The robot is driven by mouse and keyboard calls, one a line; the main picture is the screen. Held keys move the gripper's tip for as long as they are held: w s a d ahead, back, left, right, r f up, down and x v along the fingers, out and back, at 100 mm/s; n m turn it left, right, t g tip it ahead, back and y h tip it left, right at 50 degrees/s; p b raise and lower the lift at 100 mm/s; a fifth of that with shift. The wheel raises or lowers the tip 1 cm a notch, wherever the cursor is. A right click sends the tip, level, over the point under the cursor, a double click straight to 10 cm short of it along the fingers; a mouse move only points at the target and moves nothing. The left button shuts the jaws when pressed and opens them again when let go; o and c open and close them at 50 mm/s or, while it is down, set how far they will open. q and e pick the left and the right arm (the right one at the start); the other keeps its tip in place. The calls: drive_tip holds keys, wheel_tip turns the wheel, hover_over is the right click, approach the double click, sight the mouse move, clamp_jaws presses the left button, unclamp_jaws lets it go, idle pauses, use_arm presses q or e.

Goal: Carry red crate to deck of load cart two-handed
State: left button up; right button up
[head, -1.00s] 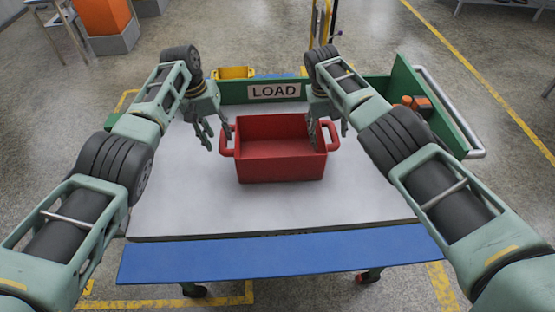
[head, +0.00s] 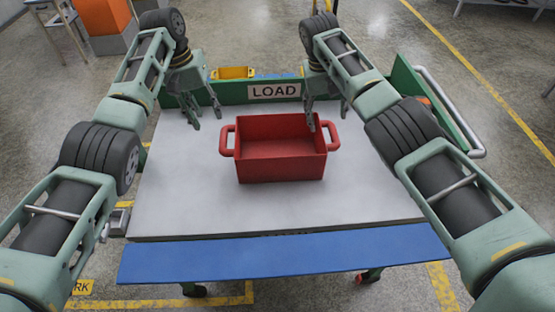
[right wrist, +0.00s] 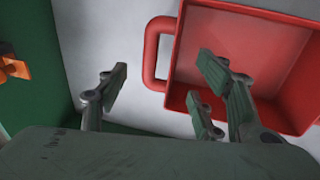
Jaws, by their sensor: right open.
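The red crate (head: 281,165) sits upright on the pale deck of the load cart (head: 180,195), below the LOAD sign. It looks empty and has a handle at each side. My left gripper (head: 206,116) is open above the deck, up and left of the crate's left handle, apart from it. My right gripper (head: 326,112) is open above the crate's right rear, near the right handle. In the right wrist view its fingers (right wrist: 165,95) are spread, with the crate (right wrist: 245,50) and its handle (right wrist: 151,60) beyond them. Neither gripper holds anything.
A green back board with the LOAD sign (head: 274,91) edges the deck's far side. A green side panel and a metal rail (head: 455,115) stand at the right. A blue strip (head: 285,255) runs along the front. A yellow bin (head: 233,72) is behind. The deck around the crate is clear.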

drive_tip(key=shift+a+r, duration=0.25)
drive_tip(key=shift+r, duration=0.85)
drive_tip(key=shift+a+r, duration=0.25)
drive_tip(key=shift+r, duration=0.85)
